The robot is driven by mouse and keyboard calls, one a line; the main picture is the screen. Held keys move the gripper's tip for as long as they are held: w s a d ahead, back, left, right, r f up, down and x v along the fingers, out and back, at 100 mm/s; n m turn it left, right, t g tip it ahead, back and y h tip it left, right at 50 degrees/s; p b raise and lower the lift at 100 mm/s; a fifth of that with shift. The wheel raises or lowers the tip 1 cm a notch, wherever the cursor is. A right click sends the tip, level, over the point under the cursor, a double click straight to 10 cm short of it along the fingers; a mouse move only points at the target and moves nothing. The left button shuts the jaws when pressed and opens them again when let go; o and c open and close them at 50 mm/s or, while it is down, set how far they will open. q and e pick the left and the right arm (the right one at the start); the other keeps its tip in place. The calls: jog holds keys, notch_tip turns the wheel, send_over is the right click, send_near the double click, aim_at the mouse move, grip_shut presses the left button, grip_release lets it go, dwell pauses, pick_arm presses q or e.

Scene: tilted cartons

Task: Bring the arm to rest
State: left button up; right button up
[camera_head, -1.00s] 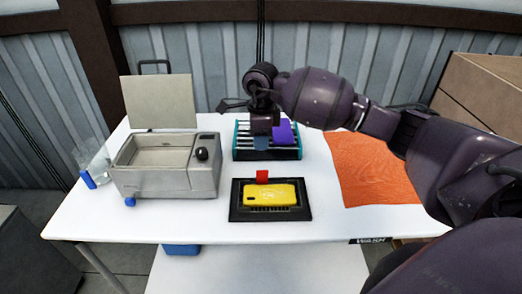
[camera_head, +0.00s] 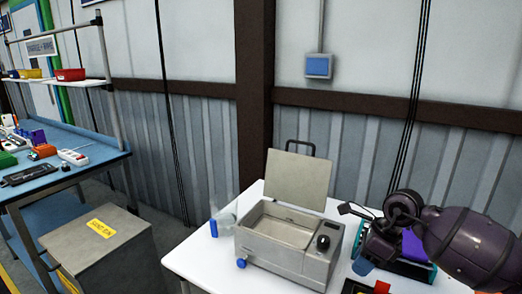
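My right arm (camera_head: 475,245) is dark purple and comes in from the lower right edge. Its gripper (camera_head: 364,264) points down over the white table, to the right of the grey metal box. A small blue-grey piece shows at its lower end; I cannot tell whether this is its fingertips or something between them. The teal rack (camera_head: 418,269) with a purple item (camera_head: 413,246) is behind and beside the gripper, partly hidden by the arm. My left gripper is not in view.
The open-lidded grey box (camera_head: 285,255) stands on the white table (camera_head: 200,262). A grey bin (camera_head: 95,245) and a blue workbench (camera_head: 75,160) stand at left.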

jog(key=s+a+r+m+t+y, duration=0.2)
jog(key=s+a+m+y, duration=0.1)
jog(key=a+y, duration=0.35)
jog(key=s+a+r+m+t+y, duration=0.2)
jog(key=a+r+m+t+y, duration=0.1)
jog(key=a+y, duration=0.35)
jog(key=d+m+t+h, duration=0.4)
jog(key=m+t+h, duration=0.25)
jog(key=m, duration=0.55)
jog(key=d+m+t+h, duration=0.5)
jog(key=m+t, duration=0.3)
jog(key=m, duration=0.4)
jog(key=s+d+f+m+g+h, duration=0.5)
jog(key=s+d+f+m+h, duration=0.25)
jog(key=m, duration=0.35)
jog(key=s+a+f+m+g+y, duration=0.1)
jog(key=s+f+m+g, duration=0.2)
jog(key=s+f+g, duration=0.45)
jog(key=s+f+m+g, duration=0.3)
jog(key=s+m+g, duration=0.1)
jog(key=s, duration=0.7)
jog(key=w+f+n+t, duration=0.1)
jog(key=w+f+t, duration=0.6)
jog(key=f, duration=0.3)
jog(key=shift+t+y, duration=0.3)
jog(key=shift+t, duration=0.3)
